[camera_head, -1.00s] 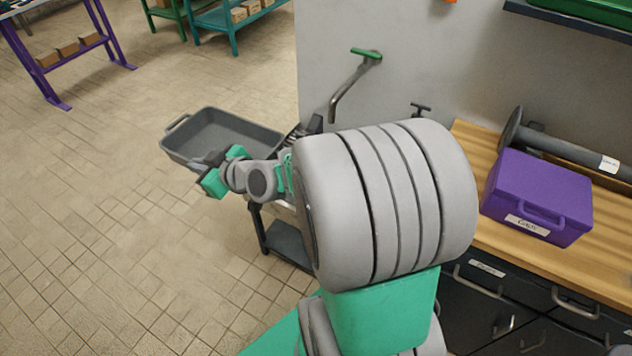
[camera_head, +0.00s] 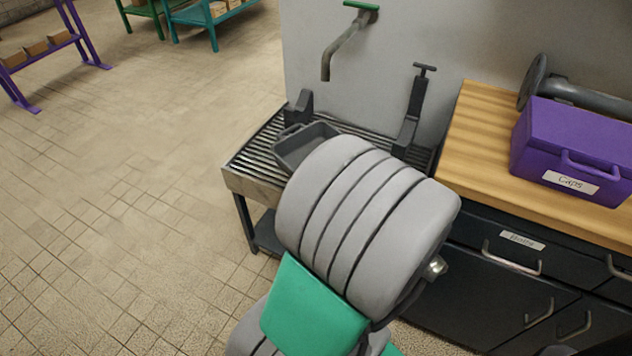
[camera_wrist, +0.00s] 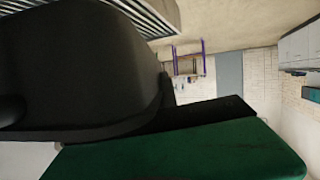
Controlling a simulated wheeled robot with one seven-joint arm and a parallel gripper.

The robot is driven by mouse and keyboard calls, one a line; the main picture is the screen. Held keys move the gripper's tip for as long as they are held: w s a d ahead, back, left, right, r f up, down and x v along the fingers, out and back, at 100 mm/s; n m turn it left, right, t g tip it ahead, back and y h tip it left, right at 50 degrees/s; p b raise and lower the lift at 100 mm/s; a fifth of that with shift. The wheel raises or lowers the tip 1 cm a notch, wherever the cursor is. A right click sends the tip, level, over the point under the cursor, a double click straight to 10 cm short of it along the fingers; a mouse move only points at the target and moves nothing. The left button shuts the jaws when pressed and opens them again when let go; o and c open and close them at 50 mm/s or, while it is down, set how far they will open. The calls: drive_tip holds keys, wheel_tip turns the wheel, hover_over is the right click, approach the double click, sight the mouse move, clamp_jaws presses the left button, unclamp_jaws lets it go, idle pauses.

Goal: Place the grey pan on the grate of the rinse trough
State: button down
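The grey pan (camera_head: 296,150) is over the slatted grate (camera_head: 258,148) of the rinse trough (camera_head: 250,186) in the head view. My arm hides its near right part. I cannot tell whether it touches the slats. In the wrist view the pan (camera_wrist: 75,75) looms large and dark at the left, with a strip of the grate (camera_wrist: 150,12) beyond it. My gripper (camera_wrist: 190,122) shows there as a green finger with a dark pad against the pan. It appears shut on the pan; the head view hides it behind my arm.
A spout (camera_head: 340,52) hangs from the wall above the trough. A dark upright block (camera_head: 299,106) and a dark lever (camera_head: 412,112) stand at its back. A wooden counter (camera_head: 470,150) with a purple box (camera_head: 568,150) adjoins right.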

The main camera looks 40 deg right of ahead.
drive_tip(key=w+d+f, duration=0.1)
drive_tip(key=w, duration=0.1)
drive_tip(key=w+d+f+b, duration=0.1)
drive_tip(key=w+d, duration=0.1)
drive_tip(key=w+d+f, duration=0.1)
drive_tip(key=shift+w+d+f, duration=0.2)
drive_tip(key=shift+w, duration=0.2)
drive_tip(key=w+d+f, duration=0.1)
drive_tip(key=w+d+f+b, duration=0.1)
drive_tip(key=f, duration=0.1)
drive_tip(key=w+d+f, duration=0.1)
drive_tip(key=f, duration=0.1)
drive_tip(key=shift+w+d+f+b, duration=0.15)
drive_tip(key=shift+w+b, duration=0.25)
drive_tip(key=f, duration=0.2)
drive_tip(key=f+b, duration=0.1)
drive_tip(key=shift+w+d+f, duration=0.2)
drive_tip(key=shift+d+f, duration=0.05)
drive_tip(key=shift+f, duration=0.1)
drive_tip(key=shift+r, duration=0.1)
drive_tip(key=c, duration=2.1)
unclamp_jaws()
drive_tip(key=shift+f, duration=0.25)
drive_tip(key=o, duration=0.4)
drive_tip(key=shift+r, duration=0.15)
